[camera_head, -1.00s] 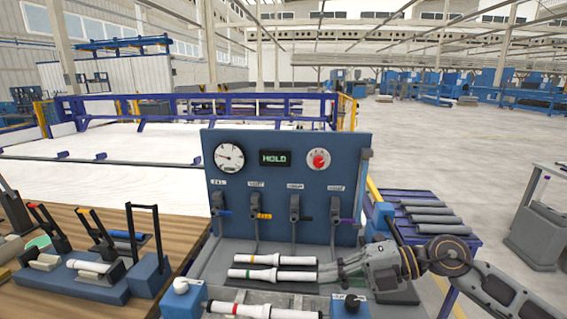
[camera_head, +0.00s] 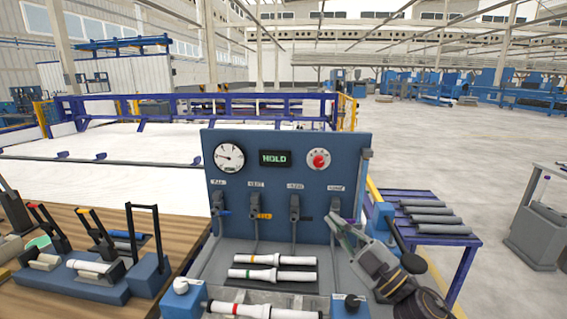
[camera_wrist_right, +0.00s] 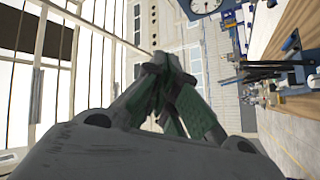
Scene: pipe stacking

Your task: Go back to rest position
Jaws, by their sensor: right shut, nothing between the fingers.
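My right gripper (camera_head: 334,220) is in front of the right part of the blue test panel (camera_head: 290,150), near its rightmost valve. Its fingers are shut and empty, pointing up and to the left. In the right wrist view the closed fingers (camera_wrist_right: 172,88) show green pads with nothing between them. Two white pipes with coloured bands, an upper one (camera_head: 285,260) and a lower one (camera_head: 285,275), lie on the panel's base, apart from the gripper. A third white pipe with a red band (camera_head: 255,310) lies in front of them. My left gripper is out of view.
The wooden table (camera_head: 180,225) at left carries a blue clamp fixture (camera_head: 100,285) with upright levers. A blue rack (camera_head: 465,240) with several grey pipes (camera_head: 435,219) stands right of the panel. Open floor (camera_head: 450,140) lies beyond. The panel display reads HOLD.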

